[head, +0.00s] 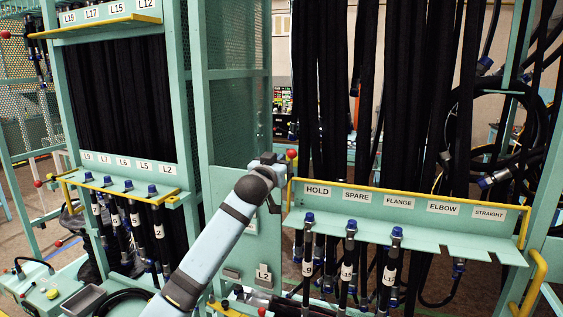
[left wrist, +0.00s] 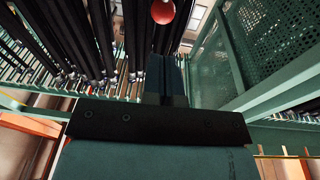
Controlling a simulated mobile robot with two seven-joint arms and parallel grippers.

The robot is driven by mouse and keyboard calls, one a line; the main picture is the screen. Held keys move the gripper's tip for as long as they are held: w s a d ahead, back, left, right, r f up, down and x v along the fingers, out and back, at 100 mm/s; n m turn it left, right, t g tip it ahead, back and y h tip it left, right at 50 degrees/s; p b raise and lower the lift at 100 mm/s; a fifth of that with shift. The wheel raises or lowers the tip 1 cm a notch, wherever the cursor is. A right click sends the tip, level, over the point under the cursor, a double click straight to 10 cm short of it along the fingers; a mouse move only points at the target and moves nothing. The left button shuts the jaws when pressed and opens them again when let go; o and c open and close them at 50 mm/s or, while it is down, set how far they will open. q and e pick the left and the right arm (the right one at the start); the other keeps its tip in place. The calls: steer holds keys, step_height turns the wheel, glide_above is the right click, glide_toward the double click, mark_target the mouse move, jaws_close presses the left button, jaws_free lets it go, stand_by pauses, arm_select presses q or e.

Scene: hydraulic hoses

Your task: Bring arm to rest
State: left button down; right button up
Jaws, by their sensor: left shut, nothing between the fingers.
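My left arm (head: 215,235) reaches up from the bottom of the head view, pale blue with dark bands. My left gripper (head: 270,161) is at its upper end, in front of the green mesh post and just left of the label shelf. In the left wrist view the dark fingers of the left gripper (left wrist: 168,62) are together, with nothing between them. A red ball knob (head: 291,154) shows beside the gripper in the head view. It also shows beyond the fingertips in the left wrist view (left wrist: 163,12). My right gripper is not in view.
The label shelf (head: 395,222) reads HOLD, SPARE, FLANGE, ELBOW and STRAIGHT. Several blue-capped hoses (head: 308,230) hang in its left slots; slots at the right look empty. A left rack (head: 125,172) holds more hoses. Black hoses (head: 335,90) hang behind.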

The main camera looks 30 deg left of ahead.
arm_select(q)
steer(key=r+b+v, duration=0.1)
steer(key=b+v, duration=0.1)
steer(key=v, duration=0.6)
steer(key=s+d+f+m+g+h+p, duration=0.15)
steer(key=d+f, duration=0.25)
steer(key=f, duration=0.6)
steer(key=s+d+f+m+g+h, duration=0.1)
steer(key=s+d+f, duration=0.2)
steer(key=f, duration=0.7)
steer(key=s+d+f+m+g+h, duration=0.1)
steer(key=s+d+f+h, duration=0.2)
steer(key=f, duration=0.7)
steer(key=s+d+f+g, duration=0.1)
steer(key=s+d+f, duration=0.3)
steer(key=s+f, duration=0.2)
steer(key=s+d+f+m+g+h+p, duration=0.1)
steer(key=s+d+f+g, duration=0.1)
steer(key=s+d+f, duration=0.2)
steer(key=s+d+f+g, duration=0.1)
steer(key=s+d+f, duration=0.4)
steer(key=s+f, duration=0.5)
steer(key=s, duration=0.5)
steer(key=shift+m, duration=0.35)
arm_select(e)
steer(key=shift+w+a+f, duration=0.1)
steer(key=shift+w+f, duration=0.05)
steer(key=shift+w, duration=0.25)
